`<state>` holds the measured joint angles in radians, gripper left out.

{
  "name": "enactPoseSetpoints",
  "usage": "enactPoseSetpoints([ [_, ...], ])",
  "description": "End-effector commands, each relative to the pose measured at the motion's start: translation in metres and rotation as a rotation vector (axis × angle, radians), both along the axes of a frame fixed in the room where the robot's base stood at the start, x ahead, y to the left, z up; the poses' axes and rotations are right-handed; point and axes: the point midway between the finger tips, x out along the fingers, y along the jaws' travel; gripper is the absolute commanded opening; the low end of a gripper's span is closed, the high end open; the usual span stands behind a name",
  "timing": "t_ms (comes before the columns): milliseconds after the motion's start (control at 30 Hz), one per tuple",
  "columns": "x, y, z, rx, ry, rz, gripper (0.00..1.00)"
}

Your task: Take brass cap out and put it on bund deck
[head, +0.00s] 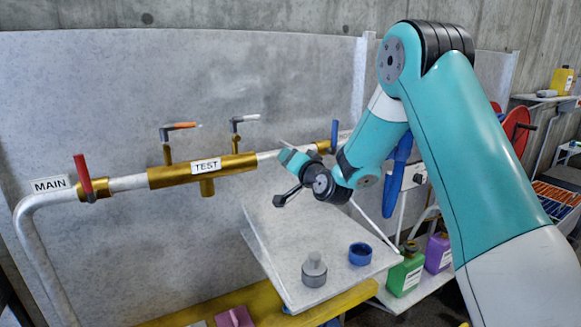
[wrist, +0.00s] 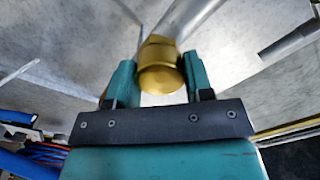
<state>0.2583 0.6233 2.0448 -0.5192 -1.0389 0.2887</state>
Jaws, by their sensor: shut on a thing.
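In the wrist view the brass cap (wrist: 160,76) sits between the two teal fingers of my gripper (wrist: 160,68), which is shut on it. A hexagonal brass part and a grey pipe show directly behind the cap; I cannot tell whether the cap is still joined to them. In the head view my gripper (head: 289,176) is at the end of the arm, in front of the grey wall panel and above the back of a light grey deck (head: 300,245), which may be the bund deck. The cap cannot be made out there.
A grey knobbed cap (head: 314,270) and a blue ring (head: 360,254) stand on the deck's front part. A brass TEST pipe section (head: 180,175) with levers runs along the panel at left. Green (head: 405,270) and purple (head: 438,252) bottles stand at right. The deck's middle is clear.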

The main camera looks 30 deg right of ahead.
Motion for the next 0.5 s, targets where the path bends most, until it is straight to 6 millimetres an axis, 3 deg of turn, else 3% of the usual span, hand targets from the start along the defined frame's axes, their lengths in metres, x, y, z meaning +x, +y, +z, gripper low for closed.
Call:
enactPoseSetpoints([
  [333,-0.0002,0.0005,-0.0011,-0.014,0.002,0.001,0.23],
  [500,-0.0002,0.0006,-0.0036,-0.107,-0.001,0.001,0.23],
])
